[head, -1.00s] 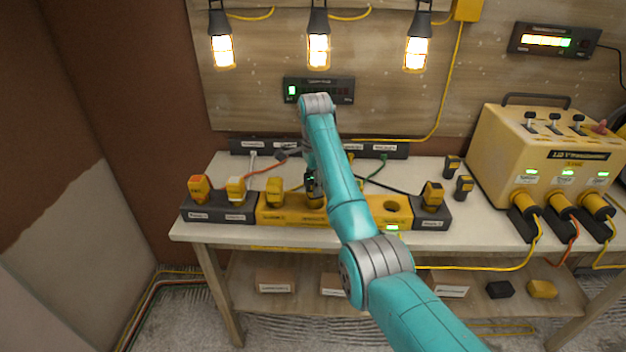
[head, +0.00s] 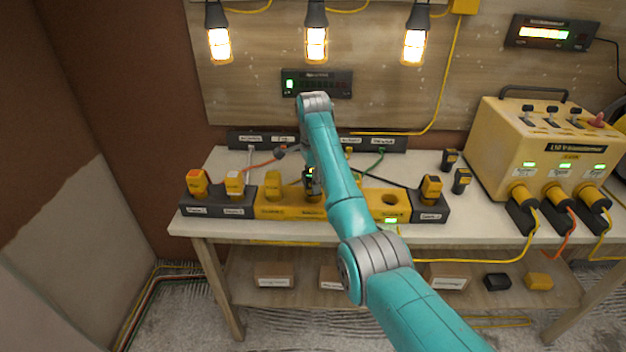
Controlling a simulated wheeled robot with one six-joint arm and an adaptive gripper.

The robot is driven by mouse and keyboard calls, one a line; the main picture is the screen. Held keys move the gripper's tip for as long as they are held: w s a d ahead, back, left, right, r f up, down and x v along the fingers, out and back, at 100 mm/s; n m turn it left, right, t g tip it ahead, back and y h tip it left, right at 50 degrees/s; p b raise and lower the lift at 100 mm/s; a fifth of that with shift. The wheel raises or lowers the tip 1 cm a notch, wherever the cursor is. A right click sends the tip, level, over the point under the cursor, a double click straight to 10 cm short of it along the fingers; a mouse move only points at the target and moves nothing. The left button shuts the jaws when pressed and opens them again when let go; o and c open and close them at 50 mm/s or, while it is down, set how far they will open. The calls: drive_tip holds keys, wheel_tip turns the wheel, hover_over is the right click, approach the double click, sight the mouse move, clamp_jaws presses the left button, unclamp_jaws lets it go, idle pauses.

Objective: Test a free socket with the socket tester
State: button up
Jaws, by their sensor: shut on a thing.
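A yellow socket strip (head: 350,212) lies along the front of the white bench. One round socket (head: 390,200) near its right end is empty. A yellow plug-shaped piece (head: 273,186) stands at its left part. My gripper (head: 312,188) is low over the middle of the strip, partly hidden by my teal arm. It is shut on a small dark piece with a yellow part, perhaps the socket tester; its shape is mostly hidden. I cannot tell whether that piece is seated in a socket. A small green light (head: 391,220) shows on the strip's front.
Grey end blocks (head: 216,208) hold orange, pale and yellow plugs (head: 431,187). A labelled cable rail (head: 375,143) runs behind. Two loose dark plugs (head: 461,181) stand near the yellow transformer box (head: 540,145). Lit lamps (head: 316,45) hang above a wall panel (head: 335,84).

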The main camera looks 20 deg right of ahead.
drive_tip(key=shift+f, duration=0.15)
drive_tip(key=o, duration=1.4)
